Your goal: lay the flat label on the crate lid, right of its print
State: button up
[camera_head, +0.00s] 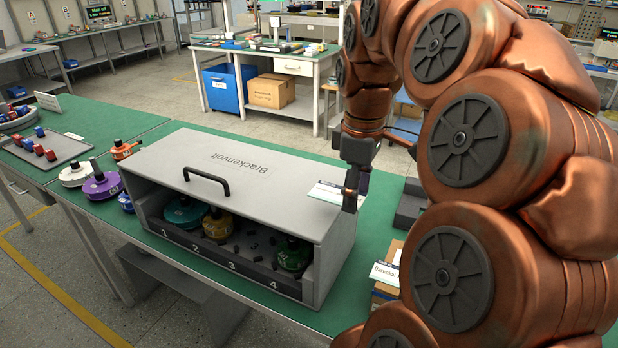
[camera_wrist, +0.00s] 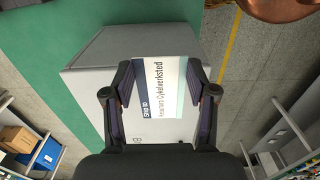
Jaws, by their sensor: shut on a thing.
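The grey crate (camera_head: 330,262) stands on the green table with its front open. Its lid (camera_head: 265,190) carries a black handle and the print "Brackenvolt" (camera_head: 247,163), upside down in the head view. My gripper (camera_head: 352,192) is at the lid's right end, to the right of the print. It is shut on the flat label (camera_head: 326,194), a white card with dark and teal bands. In the wrist view the label (camera_wrist: 166,85) sits between my two fingers, with the pale lid (camera_wrist: 92,80) behind it. I cannot tell whether the label touches the lid.
Numbered bays in the crate hold hub motors, including a teal one (camera_head: 184,213) and a green one (camera_head: 292,254). More motors (camera_head: 75,175) stand left of the crate. A cardboard box (camera_head: 386,272) and a dark grey block (camera_head: 411,203) lie to its right.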

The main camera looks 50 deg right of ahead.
aim_at(316, 187)
jog(key=w, duration=0.3)
jog(key=w+d+p, duration=0.1)
jog(key=w, duration=0.3)
jog(key=w+f+p, duration=0.1)
jog(key=w, duration=0.3)
jog(key=shift+w+d, duration=0.25)
jog(key=shift+d, duration=0.15)
jog(key=shift+s+f+p, duration=0.1)
jog(key=shift+f+p, duration=0.75)
jog(key=shift+f, duration=0.95)
jog(key=shift+o, duration=0.2)
jog(key=shift+f+b, duration=0.35)
jog(key=shift+f, duration=0.15)
jog(key=shift+f, duration=0.25)
jog(key=shift+c, duration=0.4)
jog(key=o, duration=0.9)
jog(key=shift+c, duration=0.2)
jog(key=shift+r, duration=0.1)
